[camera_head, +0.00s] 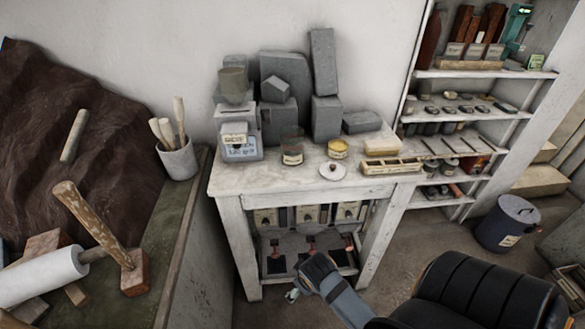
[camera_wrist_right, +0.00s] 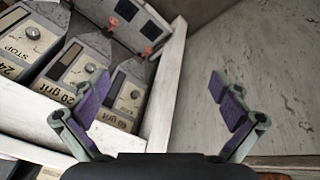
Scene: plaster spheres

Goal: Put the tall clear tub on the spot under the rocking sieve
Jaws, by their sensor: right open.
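A clear tub with a pale label (camera_head: 291,150) stands on the table top (camera_head: 235,180); I cannot tell for certain that it is the tall one. A yellowish tub (camera_head: 338,150) stands to its right. I cannot pick out the rocking sieve for certain; grit units with red parts (camera_head: 308,216) fill the table's lower bay. My right gripper (camera_head: 296,291) is low in front of this bay, below the tubs. In the right wrist view my right gripper (camera_wrist_right: 158,90) is open and empty, its purple-padded fingers apart. My left gripper is out of view.
A scale-like device (camera_head: 240,145) and grey plaster blocks (camera_head: 282,95) crowd the back of the table. A wooden tray (camera_head: 390,167) lies at its right. A black chair (camera_head: 480,295) and a lidded bin (camera_head: 507,222) stand right. Labelled grit boxes (camera_wrist_right: 82,75) show at wrist level.

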